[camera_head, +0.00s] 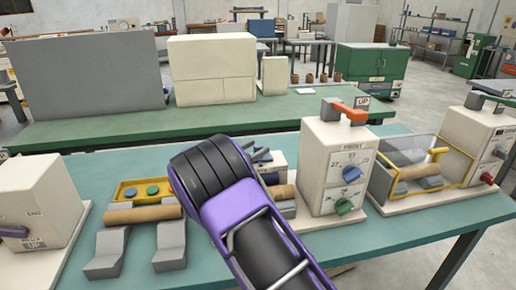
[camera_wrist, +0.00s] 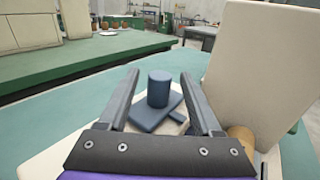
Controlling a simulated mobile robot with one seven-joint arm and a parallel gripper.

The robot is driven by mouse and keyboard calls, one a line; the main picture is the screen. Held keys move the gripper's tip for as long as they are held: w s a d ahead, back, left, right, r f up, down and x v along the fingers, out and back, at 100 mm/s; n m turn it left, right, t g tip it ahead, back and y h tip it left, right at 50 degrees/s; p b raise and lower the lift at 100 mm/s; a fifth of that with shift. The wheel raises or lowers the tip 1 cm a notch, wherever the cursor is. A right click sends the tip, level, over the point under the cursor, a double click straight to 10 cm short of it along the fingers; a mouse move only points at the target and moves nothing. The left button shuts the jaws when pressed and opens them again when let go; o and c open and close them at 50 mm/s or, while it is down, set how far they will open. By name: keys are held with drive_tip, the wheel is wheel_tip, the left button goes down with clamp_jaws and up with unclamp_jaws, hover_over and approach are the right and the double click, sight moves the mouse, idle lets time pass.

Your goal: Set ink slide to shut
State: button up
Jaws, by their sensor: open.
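In the wrist view, a dark blue cylindrical knob (camera_wrist: 158,88) stands upright on a flat blue plate (camera_wrist: 150,116), which looks like the ink slide. My gripper (camera_wrist: 159,76) is open, with one finger at each side of the knob and a gap on both sides. In the head view, my purple and black arm reaches over the bench, and my gripper (camera_head: 262,155) is at a small cream unit with a dark blue part (camera_head: 278,160). My arm hides most of that unit and the knob. Any slide marking is unreadable.
A cream PRINT box (camera_head: 338,165) with an orange lever (camera_head: 346,112) stands close at right of my gripper. A brown roll (camera_head: 143,213) and yellow tray (camera_head: 141,190) lie at left. A yellow-framed clear guard (camera_head: 410,172) stands farther right.

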drive_tip(key=shift+x, duration=0.8)
clamp_jaws()
idle(0.9)
